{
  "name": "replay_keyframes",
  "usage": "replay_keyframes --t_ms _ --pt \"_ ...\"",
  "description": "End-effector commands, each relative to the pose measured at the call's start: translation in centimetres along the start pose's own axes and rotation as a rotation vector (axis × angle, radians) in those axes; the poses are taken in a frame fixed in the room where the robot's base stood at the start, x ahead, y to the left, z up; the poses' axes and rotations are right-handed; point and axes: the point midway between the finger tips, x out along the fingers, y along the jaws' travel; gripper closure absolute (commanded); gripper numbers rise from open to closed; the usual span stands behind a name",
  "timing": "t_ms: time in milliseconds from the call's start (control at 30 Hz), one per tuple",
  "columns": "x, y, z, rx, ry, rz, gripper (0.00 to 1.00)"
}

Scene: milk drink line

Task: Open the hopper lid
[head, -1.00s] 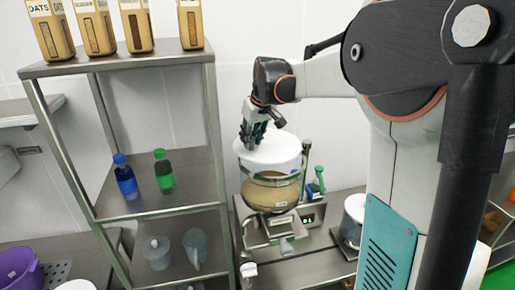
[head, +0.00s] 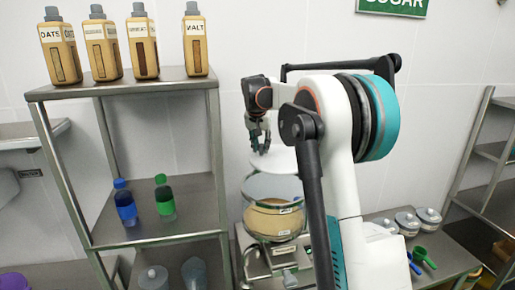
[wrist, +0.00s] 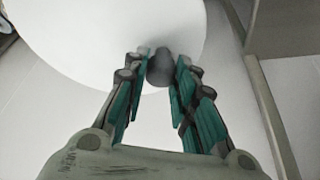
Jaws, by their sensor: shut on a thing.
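My gripper (head: 259,146) is shut on the dark knob (wrist: 160,68) of the round white hopper lid (head: 284,160). The wrist view shows the knob between the two fingertips (wrist: 163,58), with the white lid (wrist: 90,50) filling the upper left. In the head view the lid is above the hopper (head: 273,220), apart from its rim. The hopper is a clear bowl with tan contents, and its round mouth shows. My arm hides part of the lid's right side.
A steel shelf unit (head: 200,78) stands close on the left, with several tan bottles on top and a blue bottle (head: 125,203) and a green bottle (head: 164,196) below. Lidded pots (head: 407,222) and a green scoop (head: 424,257) are on the right counter.

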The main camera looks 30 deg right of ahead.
Motion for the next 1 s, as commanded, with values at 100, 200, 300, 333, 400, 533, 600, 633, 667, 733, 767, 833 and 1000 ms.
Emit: replay_keyframes --t_ms 100,200,300,333,400,533,600,633,667,733,767,833,1000 --pt "0.28 0.20 -0.57 0.030 -0.001 0.013 1.00" --pt "0.40 0.30 -0.82 0.046 -0.001 0.019 1.00" --pt "0.47 0.36 -0.96 0.054 -0.002 0.022 1.00" --pt "0.48 0.37 -0.98 0.055 -0.002 0.023 1.00" --pt "0.48 0.39 -1.00 0.057 -0.002 0.023 1.00" --pt "0.48 0.39 -0.99 0.057 -0.002 0.023 1.00" --pt "0.48 0.40 -0.99 0.057 -0.002 0.023 1.00" --pt "0.48 0.40 -0.99 0.056 -0.002 0.023 1.00" --pt "0.48 0.40 -0.98 0.056 -0.002 0.023 1.00" --pt "0.48 0.40 -0.98 0.056 -0.002 0.023 0.61" --pt "0.47 0.40 -0.99 0.056 -0.002 0.023 0.55" --pt "0.46 0.40 -0.99 0.056 -0.001 0.023 0.55" --pt "0.45 0.40 -1.01 0.056 -0.001 0.023 0.55"
